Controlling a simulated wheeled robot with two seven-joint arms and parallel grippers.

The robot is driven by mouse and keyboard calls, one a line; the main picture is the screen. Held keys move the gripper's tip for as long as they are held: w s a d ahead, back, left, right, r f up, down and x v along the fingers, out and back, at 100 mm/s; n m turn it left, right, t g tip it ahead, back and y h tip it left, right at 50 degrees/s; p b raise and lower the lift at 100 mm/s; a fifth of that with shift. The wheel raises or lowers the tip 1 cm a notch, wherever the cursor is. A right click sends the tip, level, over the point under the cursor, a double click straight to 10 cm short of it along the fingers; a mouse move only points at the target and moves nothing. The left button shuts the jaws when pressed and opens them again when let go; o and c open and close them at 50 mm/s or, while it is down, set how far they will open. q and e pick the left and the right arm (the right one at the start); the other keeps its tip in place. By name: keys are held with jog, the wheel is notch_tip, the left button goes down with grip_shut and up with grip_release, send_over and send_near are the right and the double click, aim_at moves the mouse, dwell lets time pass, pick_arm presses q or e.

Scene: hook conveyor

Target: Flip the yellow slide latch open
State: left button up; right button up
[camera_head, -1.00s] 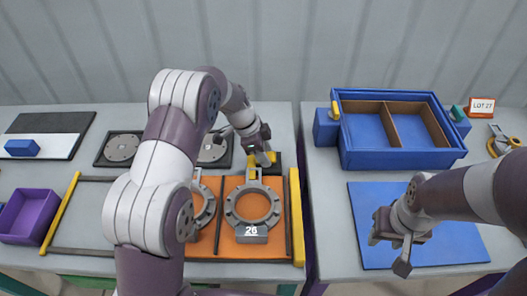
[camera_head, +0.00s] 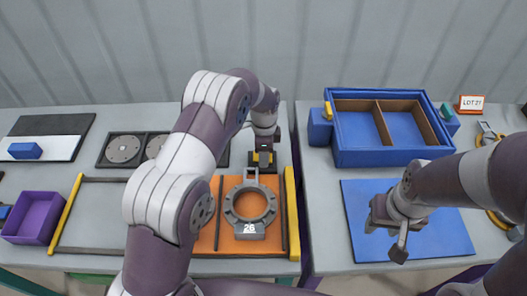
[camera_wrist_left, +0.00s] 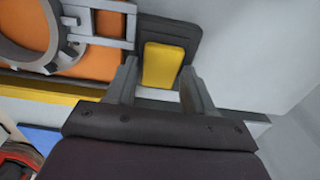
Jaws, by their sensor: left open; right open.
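The yellow slide latch (camera_head: 257,158) is a small yellow block on a dark base plate at the far end of the orange board (camera_head: 258,245). In the head view my left gripper (camera_head: 264,156) points down over it and hides part of it. In the left wrist view the yellow latch (camera_wrist_left: 164,62) shows between the two open fingers of the left gripper (camera_wrist_left: 158,76). I cannot tell whether either finger touches it. My right gripper (camera_head: 384,236) is open and empty over the blue mat (camera_head: 360,195) on the right table.
A grey ring fixture marked 28 (camera_head: 250,205) sits on the orange board, its bracket close to the latch. A yellow rail (camera_head: 292,215) runs along the board's right edge. A blue divided crate (camera_head: 390,157) stands on the right table, past a gap between the tables.

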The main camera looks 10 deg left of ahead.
pick_arm(q)
notch_tip(320, 180, up, 6)
jog(key=shift+r+b, duration=0.2)
jog(key=shift+b, duration=0.5)
notch_tip(320, 180, up, 6)
jog(key=p, duration=0.4)
jog(key=shift+r, duration=0.15)
